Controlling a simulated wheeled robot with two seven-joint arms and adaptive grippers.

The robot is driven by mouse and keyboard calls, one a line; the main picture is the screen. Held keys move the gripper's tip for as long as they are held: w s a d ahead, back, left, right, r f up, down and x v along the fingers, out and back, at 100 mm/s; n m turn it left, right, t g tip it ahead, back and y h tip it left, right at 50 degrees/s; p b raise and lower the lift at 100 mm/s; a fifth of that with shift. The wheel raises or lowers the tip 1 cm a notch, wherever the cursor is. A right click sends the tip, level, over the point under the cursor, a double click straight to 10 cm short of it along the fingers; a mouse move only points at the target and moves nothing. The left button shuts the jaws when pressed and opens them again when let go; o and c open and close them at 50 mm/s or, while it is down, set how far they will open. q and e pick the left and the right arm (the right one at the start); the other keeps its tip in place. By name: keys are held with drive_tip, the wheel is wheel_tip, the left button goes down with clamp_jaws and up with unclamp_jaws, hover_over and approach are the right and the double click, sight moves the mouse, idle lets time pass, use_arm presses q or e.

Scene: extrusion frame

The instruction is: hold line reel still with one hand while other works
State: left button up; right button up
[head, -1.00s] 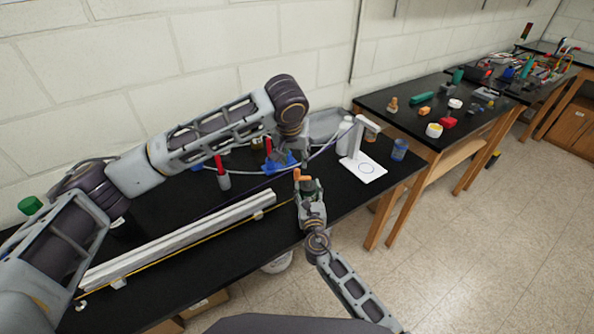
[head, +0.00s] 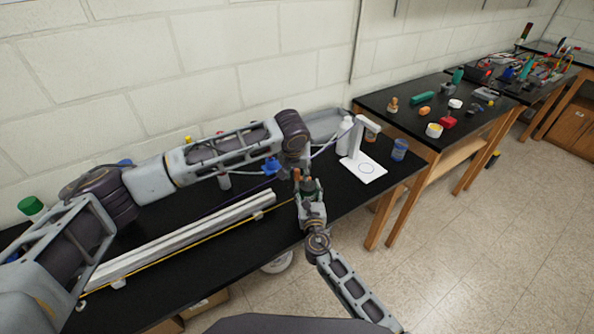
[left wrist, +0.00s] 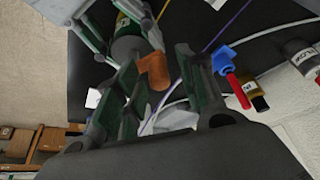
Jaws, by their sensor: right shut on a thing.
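The line reel appears to be the dark, labelled cylinder with an orange end (left wrist: 153,72). In the left wrist view, it sits in my right gripper (left wrist: 132,22), which is shut on it at the black table's front edge. The right gripper also shows in the head view (head: 308,188). My left gripper (left wrist: 160,82) has its fingers spread, one on each side of the orange end. Whether either finger touches it is unclear. In the head view the left wrist hangs just above the right gripper and hides most of the reel.
A pale extrusion bar (head: 180,238) lies along the table, with a yellow line (head: 190,247) along its front. Blue and red-handled items (left wrist: 236,90) and dark bottles (left wrist: 302,57) stand behind. A white stand (head: 362,165) is to the right.

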use_arm(q)
clamp_jaws()
idle(0.3)
drive_tip(key=shift+w+m, duration=0.1)
drive_tip(key=shift+m, duration=0.3)
drive_tip(key=shift+w+m+h, duration=0.35)
drive_tip(key=shift+m+h, duration=0.15)
drive_tip(key=shift+m, duration=0.5)
drive_tip(key=shift+w+d+m+g+h, duration=0.25)
drive_tip(key=shift+w+m+g+h, duration=0.25)
drive_tip(key=shift+m, duration=1.3)
drive_tip(key=shift+w+d+m+g+h, duration=0.4)
drive_tip(key=shift+m+g, duration=0.25)
drive_tip(key=shift+m, duration=1.15)
drive_tip(key=shift+w+d+m+g+h, duration=0.15)
drive_tip(key=shift+w+m+g+h, duration=0.35)
drive_tip(key=shift+m, duration=1.3)
